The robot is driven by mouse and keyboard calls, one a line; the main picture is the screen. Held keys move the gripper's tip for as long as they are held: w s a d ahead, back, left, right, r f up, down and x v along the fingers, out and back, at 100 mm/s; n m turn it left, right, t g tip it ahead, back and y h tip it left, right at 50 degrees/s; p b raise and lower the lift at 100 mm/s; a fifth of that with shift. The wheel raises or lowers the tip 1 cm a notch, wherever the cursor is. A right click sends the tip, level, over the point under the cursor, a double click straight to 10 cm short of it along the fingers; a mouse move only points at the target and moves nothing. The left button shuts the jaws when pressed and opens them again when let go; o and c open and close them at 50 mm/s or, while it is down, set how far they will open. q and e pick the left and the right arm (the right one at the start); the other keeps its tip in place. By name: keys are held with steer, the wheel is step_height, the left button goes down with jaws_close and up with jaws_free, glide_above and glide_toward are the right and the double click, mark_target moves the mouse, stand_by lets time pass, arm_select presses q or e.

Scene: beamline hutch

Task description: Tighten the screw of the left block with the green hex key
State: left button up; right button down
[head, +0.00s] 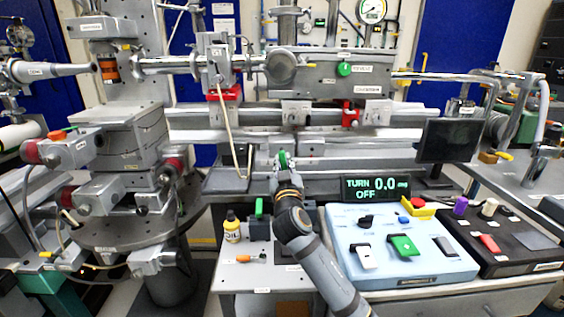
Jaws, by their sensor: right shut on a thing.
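My right gripper (283,167) is in the middle of the head view, its arm coming up from the lower right. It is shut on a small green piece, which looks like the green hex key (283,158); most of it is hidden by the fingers. It is in front of the metal rail. Two pale blocks stand on the rail above it, a left one (296,112) and a right one (377,112). Their screws are too small to make out, and I cannot tell whether the key touches anything. My left gripper is not in view.
A display (376,188) reads TURN 0.0 and OFF. A pale blue control box (400,245) stands right of my arm. An oil bottle (232,227), a green upright item (259,207) and an orange-handled tool (244,259) are on the small bench (240,280) to the left.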

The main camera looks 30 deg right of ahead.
steer(key=shift+s+f, duration=0.3)
steer(key=shift+f, duration=0.6)
steer(key=shift+s+f, duration=0.25)
stand_by(0.4)
